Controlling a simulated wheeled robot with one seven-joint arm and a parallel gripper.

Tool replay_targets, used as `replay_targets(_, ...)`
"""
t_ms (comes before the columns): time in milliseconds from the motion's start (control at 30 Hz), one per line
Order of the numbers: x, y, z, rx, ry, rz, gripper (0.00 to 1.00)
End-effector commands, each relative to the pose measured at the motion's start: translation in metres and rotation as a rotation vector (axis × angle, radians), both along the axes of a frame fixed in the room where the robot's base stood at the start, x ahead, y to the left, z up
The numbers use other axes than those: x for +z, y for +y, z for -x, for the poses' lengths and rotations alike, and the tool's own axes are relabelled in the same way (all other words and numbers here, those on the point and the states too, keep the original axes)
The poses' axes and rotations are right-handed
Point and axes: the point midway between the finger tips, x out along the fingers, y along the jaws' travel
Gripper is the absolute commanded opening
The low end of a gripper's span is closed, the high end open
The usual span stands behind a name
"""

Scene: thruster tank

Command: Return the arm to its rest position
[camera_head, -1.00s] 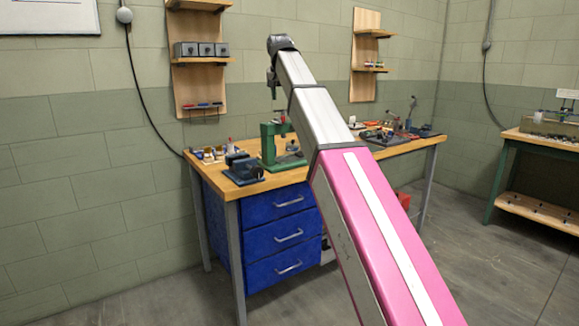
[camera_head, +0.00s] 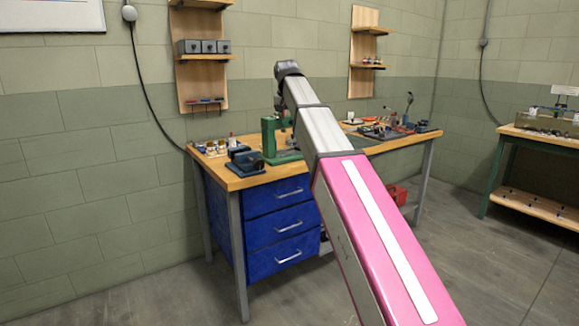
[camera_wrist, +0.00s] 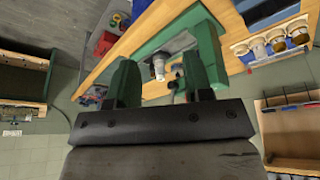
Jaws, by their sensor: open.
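My arm (camera_head: 370,225), pink near me and grey farther out, reaches up over the workbench (camera_head: 228,180). Its dark wrist end (camera_head: 287,69) stands in front of the far wall, and my gripper is mostly hidden there in the head view. In the wrist view my gripper (camera_wrist: 158,78) shows two dark green fingers set apart on a black bar, with nothing held between them. The green press (camera_head: 270,140) stands on the bench below and behind the arm in the head view. It also shows beyond the fingers in the wrist view (camera_wrist: 208,45).
A dark blue vise (camera_head: 245,165) and small jars (camera_head: 213,148) are on the bench's left part. Tools (camera_head: 385,130) lie at its right. Wooden wall shelves (camera_head: 202,75) hang behind. A second bench (camera_head: 540,135) stands far right. Floor between the benches is clear.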

Motion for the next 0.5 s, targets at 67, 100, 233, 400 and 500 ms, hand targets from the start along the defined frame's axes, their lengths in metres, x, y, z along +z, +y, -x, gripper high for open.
replay_targets(67, -0.027, -0.008, 0.003, 0.002, 0.014, 0.003, 0.46)
replay_targets(100, -0.04, -0.013, 0.004, 0.005, 0.02, 0.005, 0.46)
replay_targets(233, -0.095, -0.029, 0.011, 0.012, 0.049, 0.009, 0.46)
replay_targets(400, -0.171, -0.054, 0.025, 0.023, 0.09, 0.015, 0.46)
replay_targets(500, -0.213, -0.069, 0.036, 0.028, 0.112, 0.016, 0.46)
